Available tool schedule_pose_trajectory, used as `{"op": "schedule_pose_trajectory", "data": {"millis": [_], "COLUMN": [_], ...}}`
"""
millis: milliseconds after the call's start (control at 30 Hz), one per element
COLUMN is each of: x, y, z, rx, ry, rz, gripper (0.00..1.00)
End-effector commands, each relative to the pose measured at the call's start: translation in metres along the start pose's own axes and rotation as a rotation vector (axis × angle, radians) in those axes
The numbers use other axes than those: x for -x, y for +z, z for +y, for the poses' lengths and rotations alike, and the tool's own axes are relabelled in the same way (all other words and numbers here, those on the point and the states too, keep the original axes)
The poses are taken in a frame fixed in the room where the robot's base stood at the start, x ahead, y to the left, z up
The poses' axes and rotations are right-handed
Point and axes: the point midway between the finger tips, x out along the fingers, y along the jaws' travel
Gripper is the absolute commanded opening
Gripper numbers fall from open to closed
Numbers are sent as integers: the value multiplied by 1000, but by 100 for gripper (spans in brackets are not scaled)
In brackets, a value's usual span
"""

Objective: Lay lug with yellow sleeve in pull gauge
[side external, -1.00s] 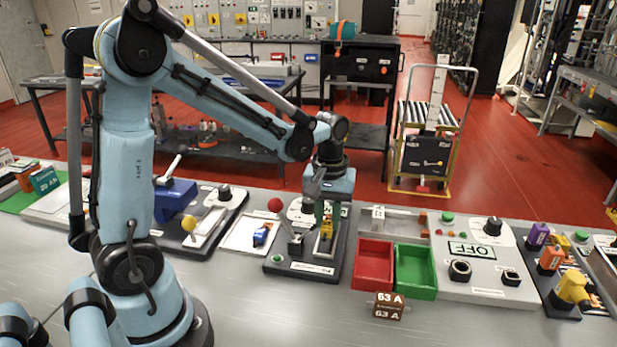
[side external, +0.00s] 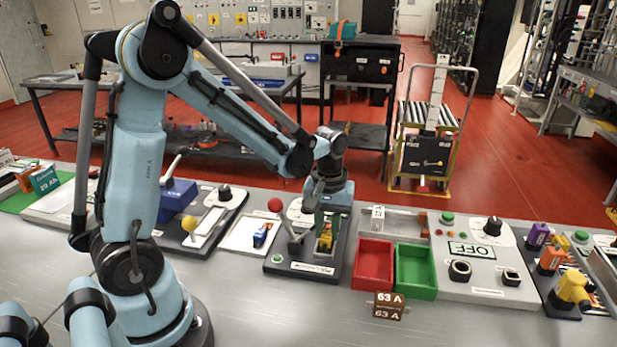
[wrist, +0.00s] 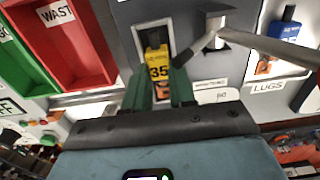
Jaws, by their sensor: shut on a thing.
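The lug with the yellow sleeve (wrist: 158,66), marked 35, stands out in the wrist view, with its orange copper-coloured end (wrist: 163,88) between my gripper's green fingers (wrist: 163,92). My gripper is shut on it. The sleeve lies over the light-framed dark slot of the pull gauge (wrist: 126,18); whether it touches the slot floor I cannot tell.
A lever with a red ball (side external: 274,205) stands at the gauge's left. Left of the gauge, a white lugs tray (side external: 238,240) holds a blue-sleeved lug (side external: 261,236). A red bin (side external: 373,281) and a green bin (side external: 416,287) stand close on the right.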

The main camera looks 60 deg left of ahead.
Motion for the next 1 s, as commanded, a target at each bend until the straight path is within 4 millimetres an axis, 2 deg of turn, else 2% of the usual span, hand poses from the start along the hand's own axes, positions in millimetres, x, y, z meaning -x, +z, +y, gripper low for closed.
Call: {"op": "schedule_pose_trajectory", "data": {"millis": [400,433,600,1000], "x": [-4,-4,-4,1], "y": [0,0,0,0], "z": [0,0,0,0], "rx": [0,0,0,0], "ry": [0,0,0,0], "rz": [0,0,0,0], "gripper": [0,28,54,55]}}
